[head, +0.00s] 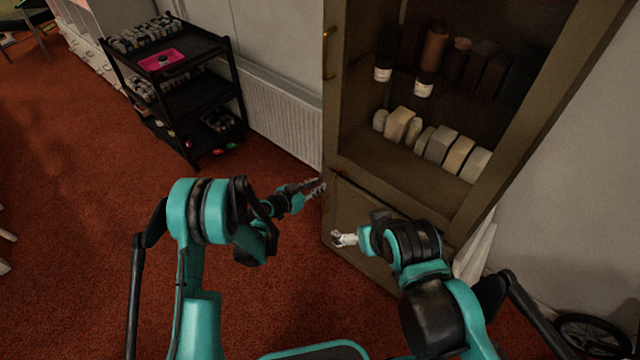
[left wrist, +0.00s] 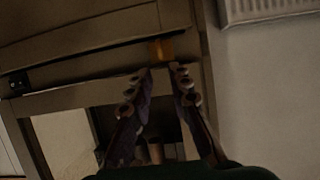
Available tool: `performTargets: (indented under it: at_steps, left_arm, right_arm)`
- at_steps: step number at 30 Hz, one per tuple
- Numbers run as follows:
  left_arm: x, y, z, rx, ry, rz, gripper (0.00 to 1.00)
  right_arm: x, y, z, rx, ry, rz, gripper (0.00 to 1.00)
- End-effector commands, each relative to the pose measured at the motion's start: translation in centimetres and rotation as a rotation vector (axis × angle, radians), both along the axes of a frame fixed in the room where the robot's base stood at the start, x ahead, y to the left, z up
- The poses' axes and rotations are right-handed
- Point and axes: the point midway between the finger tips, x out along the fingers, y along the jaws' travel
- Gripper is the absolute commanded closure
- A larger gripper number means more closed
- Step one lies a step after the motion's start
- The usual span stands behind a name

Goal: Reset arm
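My left arm reaches forward in the head view, and its gripper (head: 317,186) is in front of the lower left edge of a brown wooden cabinet (head: 450,207). In the left wrist view the gripper (left wrist: 162,72) has its two fingers apart with nothing between them, so it is open. A brass handle (left wrist: 162,49) of the cabinet shows just beyond the fingertips there. My right gripper (head: 343,238) is lower, in front of the cabinet's lower door; it is small and partly turned away, so its opening cannot be made out. No cake turntable is in view.
The cabinet's upper shelves hold pale blocks (head: 440,145), dark book-like items and jars (head: 424,85). A black shelf cart (head: 190,97) with a pink tray (head: 162,60) stands at the left back. A white radiator (head: 283,115) is between them.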

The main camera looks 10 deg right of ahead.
Motion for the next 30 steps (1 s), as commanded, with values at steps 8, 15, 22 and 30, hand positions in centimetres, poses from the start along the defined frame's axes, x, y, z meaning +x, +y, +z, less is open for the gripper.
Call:
performTargets:
  at_steps: [8, 15, 22, 30]
  left_arm:
    - [0.0, 0.0, 0.0, 0.000, 0.000, 0.000, 0.81]
    - [0.1, 0.2, 0.5, 0.002, 0.005, 0.004, 0.81]
    - [-0.2, 3.3, 6.4, 0.045, 0.083, 0.073, 0.81]
    - [-4.4, 10.0, 15.0, 0.120, 0.225, 0.229, 0.81]
  right_arm:
    - [0.0, 0.0, 0.0, 0.000, 0.000, 0.000, 0.00]
    - [0.0, 0.0, 0.0, 0.000, 0.000, 0.000, 0.00]
    - [0.0, 0.0, 0.0, 0.000, 0.000, 0.000, 0.00]
    - [0.0, 0.0, 0.0, 0.000, 0.000, 0.000, 0.00]
